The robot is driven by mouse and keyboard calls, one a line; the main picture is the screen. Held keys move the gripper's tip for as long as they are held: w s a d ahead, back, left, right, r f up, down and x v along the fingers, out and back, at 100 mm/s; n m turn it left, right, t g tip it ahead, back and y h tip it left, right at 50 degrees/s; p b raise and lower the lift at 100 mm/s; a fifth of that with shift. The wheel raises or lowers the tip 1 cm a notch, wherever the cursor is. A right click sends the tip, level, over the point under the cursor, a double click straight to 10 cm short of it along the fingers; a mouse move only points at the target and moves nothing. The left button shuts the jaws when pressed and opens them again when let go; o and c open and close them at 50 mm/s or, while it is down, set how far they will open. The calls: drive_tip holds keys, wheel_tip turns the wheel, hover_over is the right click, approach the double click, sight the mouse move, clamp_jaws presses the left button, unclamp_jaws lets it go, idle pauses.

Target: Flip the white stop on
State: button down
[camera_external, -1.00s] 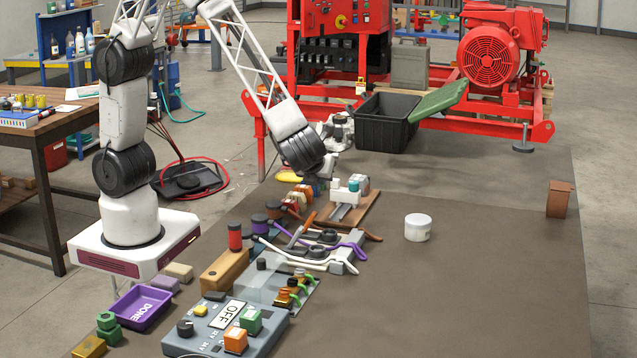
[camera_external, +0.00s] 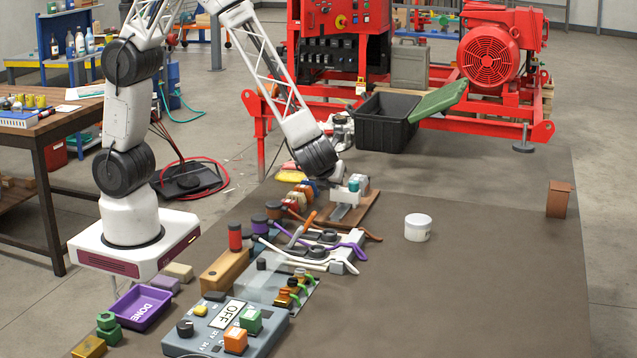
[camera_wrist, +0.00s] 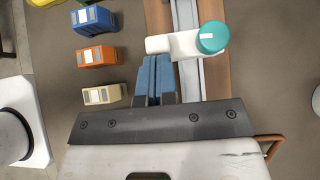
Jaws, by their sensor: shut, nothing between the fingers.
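The white stop (camera_wrist: 172,44) lies across a metal rail in the wrist view, with a round teal cap (camera_wrist: 212,37) on its right end. In the external view the white stop (camera_external: 341,195) and teal cap are small, at the back of the bench and partly behind my gripper. My gripper (camera_wrist: 157,72) is shut and empty. Its blue fingertips are right at the near side of the stop's left half; I cannot tell whether they touch it. In the external view my gripper (camera_external: 340,182) reaches in from the left, its fingertips hard to make out.
The rail sits on a wooden board (camera_external: 368,212). Blue (camera_wrist: 95,20), orange (camera_wrist: 97,56) and cream (camera_wrist: 103,94) blocks stand to the left. A white jar (camera_external: 417,229) stands right of the board.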

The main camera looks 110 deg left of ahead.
drive_tip(key=shift+a, duration=0.1)
idle(0.3)
drive_tip(key=shift+a, duration=2.4)
drive_tip(key=shift+d, duration=0.15)
drive_tip(key=shift+d, duration=1.9)
drive_tip(key=v, duration=1)
drive_tip(key=shift+d, duration=0.1)
drive_tip(key=shift+r, duration=0.1)
